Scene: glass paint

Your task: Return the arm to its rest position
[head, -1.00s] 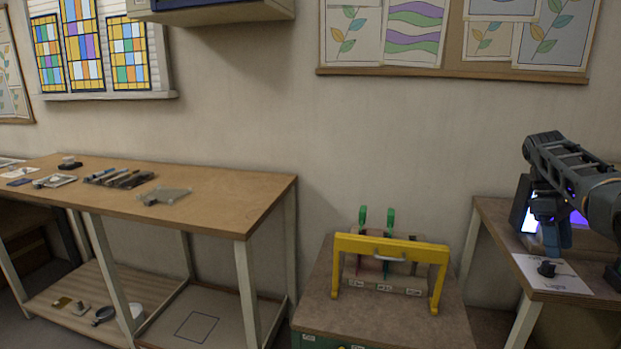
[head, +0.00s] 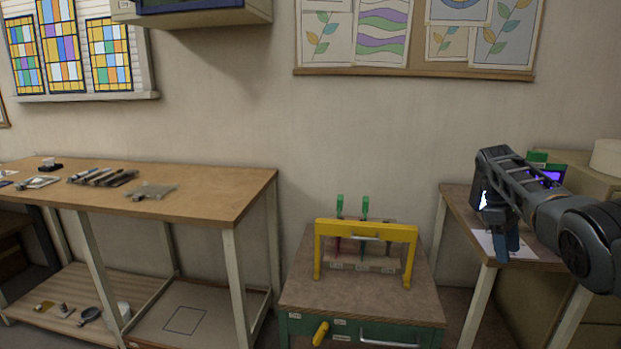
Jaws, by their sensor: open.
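My gripper (head: 507,243) is at the right of the head view, at the end of my dark grey arm, which reaches in from the right edge. It points down in front of the small right-hand table (head: 458,203), over a white sheet (head: 487,243) lying there. Its fingers look empty. The arm partly hides a device with a glowing violet-blue panel (head: 553,178) on that table. I cannot tell how far the gripper is above the sheet.
A green cabinet (head: 300,297) with a yellow frame (head: 330,227) and green-handled tools stands in the middle. A long workbench (head: 215,190) with several tools is at left. Boxes (head: 600,200) stand behind my arm.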

